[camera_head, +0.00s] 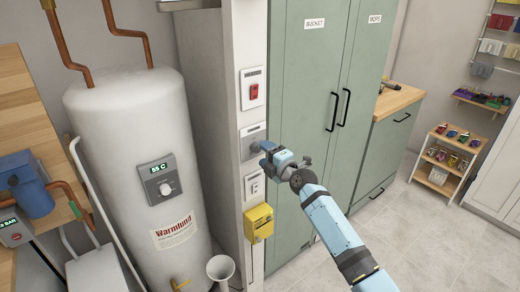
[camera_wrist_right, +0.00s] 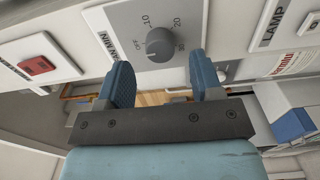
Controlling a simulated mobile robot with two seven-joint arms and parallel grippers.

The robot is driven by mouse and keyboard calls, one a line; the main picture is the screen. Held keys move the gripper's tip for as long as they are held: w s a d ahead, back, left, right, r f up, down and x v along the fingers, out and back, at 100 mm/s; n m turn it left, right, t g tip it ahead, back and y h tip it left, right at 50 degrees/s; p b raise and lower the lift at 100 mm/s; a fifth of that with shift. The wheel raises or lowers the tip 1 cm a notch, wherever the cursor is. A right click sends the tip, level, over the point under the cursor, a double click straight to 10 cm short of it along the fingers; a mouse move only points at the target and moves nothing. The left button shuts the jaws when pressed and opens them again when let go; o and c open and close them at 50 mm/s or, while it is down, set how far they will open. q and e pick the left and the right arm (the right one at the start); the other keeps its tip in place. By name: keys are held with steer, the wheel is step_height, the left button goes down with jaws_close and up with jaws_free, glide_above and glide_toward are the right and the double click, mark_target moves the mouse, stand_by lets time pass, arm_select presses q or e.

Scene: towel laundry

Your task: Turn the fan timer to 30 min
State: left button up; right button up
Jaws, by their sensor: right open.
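The fan timer is a grey plate (camera_head: 248,132) on the white wall post, between a red switch above and a white switch below. In the right wrist view it appears rotated, with a round dark grey knob (camera_wrist_right: 160,43) and markings 10, 20 and 30 around it. My left gripper is not in view.
A red switch (camera_head: 254,90) is above the timer; a white switch (camera_head: 254,185) and a yellow box (camera_head: 259,222) are below. A white water heater (camera_head: 130,130) stands left, a green cabinet (camera_head: 310,100) right.

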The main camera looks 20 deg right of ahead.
mark_target(259, 149)
steer(key=shift+x, duration=1.65)
steer(key=c, duration=0.9)
